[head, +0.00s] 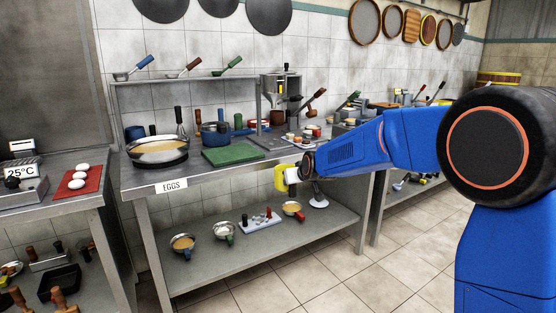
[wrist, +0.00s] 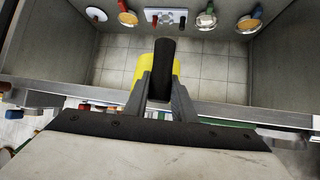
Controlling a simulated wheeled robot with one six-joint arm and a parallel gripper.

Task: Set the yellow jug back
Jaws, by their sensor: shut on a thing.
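The yellow jug (head: 280,178) hangs in the air in front of the table labelled EGGS, about level with its top edge. My gripper (head: 292,175) is shut on it. In the wrist view the two fingers of my gripper (wrist: 162,95) close on the jug's black handle (wrist: 164,62). The jug's yellow body (wrist: 140,65) shows behind the handle and fingers, mostly hidden by them. I cannot see inside the jug.
The EGGS table (head: 240,178) carries a pan with yellow contents (head: 158,149), a green board (head: 232,155) and a blue pot (head: 215,134). Its lower shelf (head: 190,278) holds several small pans. A red mat (head: 78,184) with eggs lies on the left counter. Open floor is at the right.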

